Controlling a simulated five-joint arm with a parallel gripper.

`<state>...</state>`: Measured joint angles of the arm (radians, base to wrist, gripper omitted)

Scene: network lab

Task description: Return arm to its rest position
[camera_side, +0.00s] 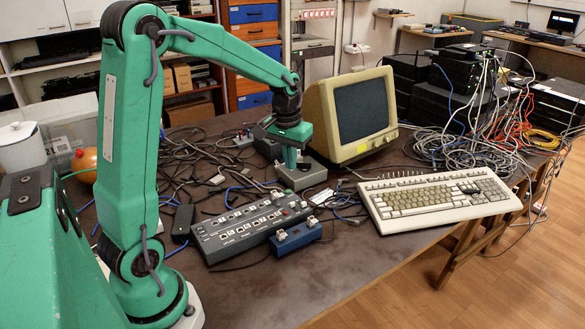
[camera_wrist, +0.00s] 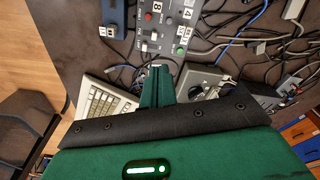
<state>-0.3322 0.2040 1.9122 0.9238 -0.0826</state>
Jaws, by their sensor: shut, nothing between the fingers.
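My arm is green and reaches from the left of the side view over the table. My gripper (camera_side: 291,163) points down, just above or in front of a small grey box (camera_side: 312,177); I cannot tell whether they touch. In the wrist view my gripper's green fingers (camera_wrist: 160,70) are together with nothing between them. The grey box (camera_wrist: 200,82) shows beside them there. The grey control panel with buttons (camera_side: 250,227) lies in front of the gripper in the side view; it also shows at the top of the wrist view (camera_wrist: 165,25).
A beige monitor (camera_side: 352,115) stands close behind my gripper. A keyboard (camera_side: 437,198) lies to the right, and a small blue box (camera_side: 296,238) is by the panel. Tangled cables cover the table (camera_side: 350,270), whose front is bare. Stacked black devices (camera_side: 440,105) stand at back right.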

